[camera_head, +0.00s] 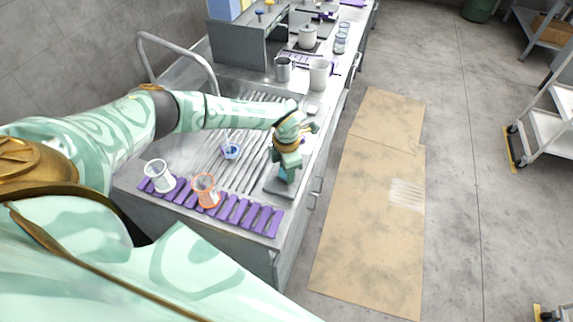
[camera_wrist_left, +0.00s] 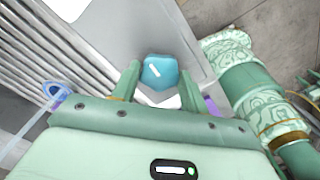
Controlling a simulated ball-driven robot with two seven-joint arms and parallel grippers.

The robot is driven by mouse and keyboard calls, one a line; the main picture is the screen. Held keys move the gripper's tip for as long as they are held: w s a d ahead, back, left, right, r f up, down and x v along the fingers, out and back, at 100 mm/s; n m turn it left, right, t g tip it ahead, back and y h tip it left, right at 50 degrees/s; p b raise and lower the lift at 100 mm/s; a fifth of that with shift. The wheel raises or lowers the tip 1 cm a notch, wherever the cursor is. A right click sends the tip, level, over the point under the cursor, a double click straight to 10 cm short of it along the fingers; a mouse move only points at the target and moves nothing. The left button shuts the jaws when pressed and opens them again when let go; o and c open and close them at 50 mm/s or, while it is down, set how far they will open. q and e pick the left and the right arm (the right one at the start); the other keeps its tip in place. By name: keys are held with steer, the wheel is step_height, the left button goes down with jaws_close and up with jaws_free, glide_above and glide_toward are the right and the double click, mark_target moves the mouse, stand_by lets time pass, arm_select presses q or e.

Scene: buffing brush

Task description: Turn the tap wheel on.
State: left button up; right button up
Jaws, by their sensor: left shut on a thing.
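The blue tap wheel (camera_wrist_left: 165,72) has a white mark on its face and sits on a grey plate (camera_wrist_left: 125,30). In the left wrist view my left gripper (camera_wrist_left: 159,82) has one finger on each side of it and is shut on it. In the head view my left gripper (camera_head: 286,166) reaches down to the grey plate (camera_head: 279,187) at the counter's right edge, and mostly hides the wheel. A curved metal tap pipe (camera_head: 181,42) rises at the sink's back left. My right gripper does not show.
A clear cup (camera_head: 158,176) and an orange-rimmed cup (camera_head: 205,189) stand on a purple slatted mat (camera_head: 241,213) at the near edge. A small blue item (camera_head: 231,152) lies on the ribbed drainer. Mugs stand farther back.

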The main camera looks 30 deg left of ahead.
arm_select(q)
steer(key=shift+n, duration=0.7)
steer(key=o, duration=1)
steer(key=shift+r, duration=0.1)
step_height(320, 180, up, 16)
steer(key=p, duration=0.1)
